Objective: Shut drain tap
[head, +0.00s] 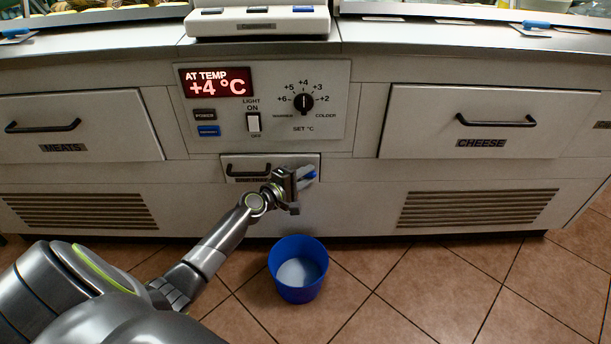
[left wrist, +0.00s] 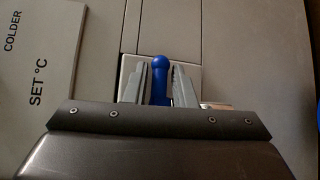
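The drain tap's blue lever (left wrist: 160,72) shows in the left wrist view between the two fingers of my left gripper (left wrist: 159,84). The fingers are apart, with a narrow gap on each side of the lever. In the head view my left gripper (head: 303,177) is at the low centre of the counter front, with the blue lever (head: 311,174) just showing at its fingers. The tap's body is mostly hidden by the gripper. My right gripper is in neither view.
A blue bucket (head: 282,268) with pale liquid stands on the tiled floor below the tap. Vent grilles (head: 475,209) lie either side.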

